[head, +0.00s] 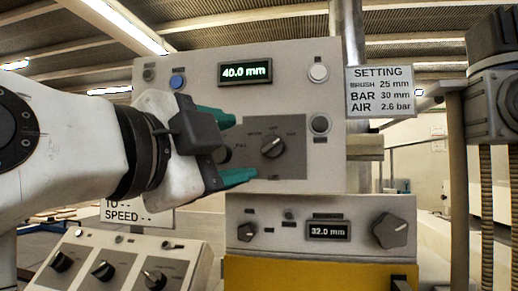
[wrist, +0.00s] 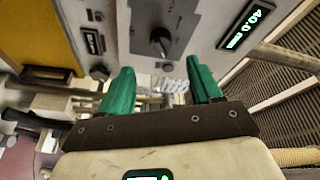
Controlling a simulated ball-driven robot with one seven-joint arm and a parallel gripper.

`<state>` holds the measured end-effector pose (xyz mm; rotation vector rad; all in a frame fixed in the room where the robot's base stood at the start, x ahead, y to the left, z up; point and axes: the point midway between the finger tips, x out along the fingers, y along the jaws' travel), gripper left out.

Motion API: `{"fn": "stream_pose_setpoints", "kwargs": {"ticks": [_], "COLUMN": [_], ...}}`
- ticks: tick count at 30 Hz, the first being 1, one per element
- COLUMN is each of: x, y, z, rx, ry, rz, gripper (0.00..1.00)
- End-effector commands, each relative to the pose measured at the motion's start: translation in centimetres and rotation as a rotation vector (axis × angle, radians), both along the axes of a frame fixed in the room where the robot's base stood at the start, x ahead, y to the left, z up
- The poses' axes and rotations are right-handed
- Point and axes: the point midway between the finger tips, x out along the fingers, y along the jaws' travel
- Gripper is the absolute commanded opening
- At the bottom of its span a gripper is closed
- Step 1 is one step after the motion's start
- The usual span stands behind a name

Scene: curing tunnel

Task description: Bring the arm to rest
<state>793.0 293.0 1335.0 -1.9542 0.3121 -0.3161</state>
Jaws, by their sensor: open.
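My gripper (head: 232,148) has green fingers and stands open and empty in front of the upper control panel (head: 210,110). In the head view its fingertips lie just left of a dark rotary selector knob (head: 273,146) on a grey plate. In the wrist view the open fingers (wrist: 160,85) point toward the panel, and the same knob (wrist: 160,40) shows beyond the gap between them. I cannot tell how far the fingertips are from the panel face. My white arm enters from the left in the head view.
The upper panel has a display (head: 245,72) reading 40.0 mm and several buttons. Below is a unit with a display (head: 328,231) reading 32.0 mm and a large knob (head: 391,230). A sign (head: 380,92) hangs at right. A sloped console (head: 120,262) stands lower left.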

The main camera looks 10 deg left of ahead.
Motion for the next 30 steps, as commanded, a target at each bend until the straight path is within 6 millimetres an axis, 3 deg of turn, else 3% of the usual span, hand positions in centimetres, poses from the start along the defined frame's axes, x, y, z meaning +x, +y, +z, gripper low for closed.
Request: {"fn": "stream_pose_setpoints", "kwargs": {"ticks": [6,21,30], "x": [-1.5,-1.6,-1.6], "y": [0.6,0.6,0.6], "z": [-0.1,0.0,4.8], "rx": [-0.001,0.0,0.0], "ry": [0.0,0.0,0.0], "rz": [0.0,0.0,0.0], "gripper": [0.64,0.64,0.64]}}
